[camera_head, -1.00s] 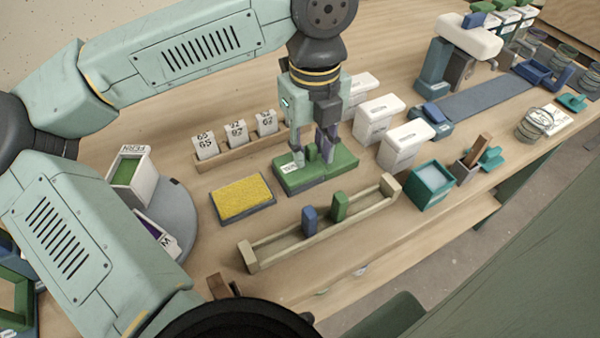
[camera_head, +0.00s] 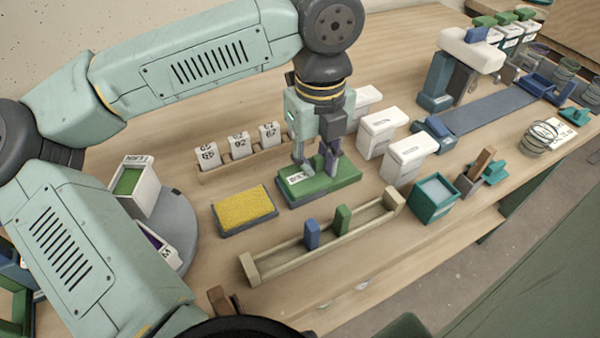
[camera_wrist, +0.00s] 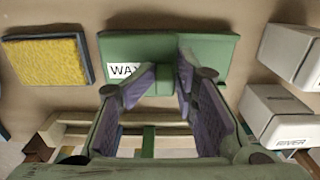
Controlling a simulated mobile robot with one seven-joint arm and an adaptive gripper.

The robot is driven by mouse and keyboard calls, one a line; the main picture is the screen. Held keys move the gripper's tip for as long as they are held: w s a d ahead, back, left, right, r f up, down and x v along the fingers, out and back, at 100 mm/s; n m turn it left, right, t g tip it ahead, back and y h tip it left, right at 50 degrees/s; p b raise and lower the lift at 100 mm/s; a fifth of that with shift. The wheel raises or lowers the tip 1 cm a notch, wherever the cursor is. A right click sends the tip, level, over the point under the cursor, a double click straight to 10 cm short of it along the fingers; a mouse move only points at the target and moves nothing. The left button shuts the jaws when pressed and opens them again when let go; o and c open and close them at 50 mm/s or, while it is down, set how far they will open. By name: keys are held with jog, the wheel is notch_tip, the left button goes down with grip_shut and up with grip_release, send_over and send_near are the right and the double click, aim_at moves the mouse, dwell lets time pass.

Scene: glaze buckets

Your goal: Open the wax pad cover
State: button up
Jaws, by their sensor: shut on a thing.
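The wax pad cover (camera_head: 345,174) is a flat green lid with a raised handle and a white label. It lies on its base in the middle of the table. In the wrist view the cover (camera_wrist: 218,56) fills the top middle, and its label reads "WAX". My gripper (camera_head: 315,170) points down over the cover, with its fingers on either side of the handle. The wrist view shows my gripper (camera_wrist: 165,80) shut on the green handle, which is partly hidden by the fingers. The pad beneath the cover is hidden.
A yellow pad (camera_head: 245,208) lies just left of the cover. A wooden rack (camera_head: 280,258) with blue and green blocks stands in front. Numbered white cards (camera_head: 238,146) stand behind. White boxes (camera_head: 408,155) stand close on the right, and a teal container (camera_head: 434,200) beyond.

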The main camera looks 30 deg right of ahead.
jog(key=shift+s+d+f+b, duration=0.1)
jog(key=shift+d+b, duration=0.25)
jog(key=shift+d, duration=1.15)
jog(key=shift+s+d+f+b, duration=0.1)
jog(key=shift+d+b, duration=0.2)
jog(key=shift+d, duration=1.15)
jog(key=o, duration=1)
jog(key=shift+o, duration=0.3)
jog(key=shift+r, duration=0.1)
notch_tip(320, 180, up, 7)
jog(key=p, duration=0.4)
